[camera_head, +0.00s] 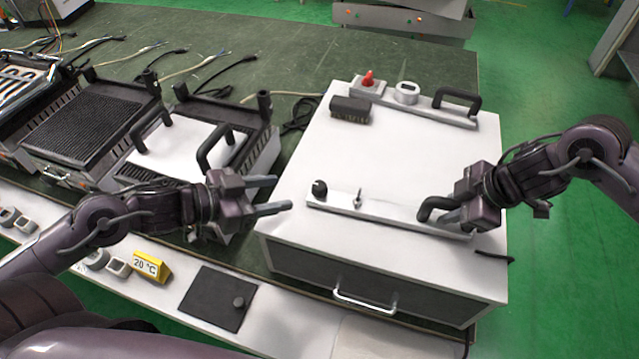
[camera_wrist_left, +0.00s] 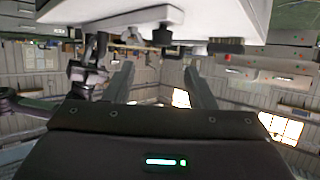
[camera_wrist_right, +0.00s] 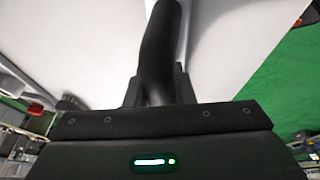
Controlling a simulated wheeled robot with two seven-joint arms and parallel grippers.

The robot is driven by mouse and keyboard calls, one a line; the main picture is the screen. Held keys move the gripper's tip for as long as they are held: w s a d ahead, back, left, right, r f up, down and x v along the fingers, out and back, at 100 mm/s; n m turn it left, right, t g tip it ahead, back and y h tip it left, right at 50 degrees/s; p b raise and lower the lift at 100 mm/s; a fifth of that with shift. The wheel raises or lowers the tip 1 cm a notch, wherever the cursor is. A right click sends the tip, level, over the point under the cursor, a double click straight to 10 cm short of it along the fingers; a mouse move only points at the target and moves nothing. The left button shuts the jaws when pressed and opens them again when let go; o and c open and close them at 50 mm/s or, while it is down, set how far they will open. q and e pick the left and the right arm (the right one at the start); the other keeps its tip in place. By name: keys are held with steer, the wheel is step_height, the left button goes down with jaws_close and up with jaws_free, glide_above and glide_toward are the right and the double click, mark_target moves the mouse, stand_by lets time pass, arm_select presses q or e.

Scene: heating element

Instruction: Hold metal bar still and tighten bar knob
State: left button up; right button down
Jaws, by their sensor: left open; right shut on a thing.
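The metal bar (camera_head: 385,214) lies on the front part of the white box top, with a black knob (camera_head: 319,188) at its left end and a black handle (camera_head: 428,207) at its right end. A small metal peg (camera_head: 358,199) stands between them. My right gripper (camera_head: 447,212) is shut on the black handle, which also shows between its fingers in the right wrist view (camera_wrist_right: 160,55). My left gripper (camera_head: 284,193) is open and empty, left of the knob and apart from it. In the left wrist view the knob (camera_wrist_left: 162,35) shows beyond the fingers (camera_wrist_left: 166,75).
A second bar (camera_head: 430,108) with a black handle lies at the back of the white box (camera_head: 400,150), near a red knob (camera_head: 368,79) and a black brush (camera_head: 350,109). Black heating units (camera_head: 85,120) stand to the left. A yellow 20 °C block (camera_head: 151,266) sits in front.

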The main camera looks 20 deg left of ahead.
mark_target(316, 186)
arm_select(q)
steer(key=x, duration=0.3)
steer(key=shift+w+d+f, duration=0.1)
steer(key=shift+w, duration=0.25)
steer(key=shift+x, duration=3.8)
steer(key=shift+f, duration=0.1)
steer(key=c, duration=1)
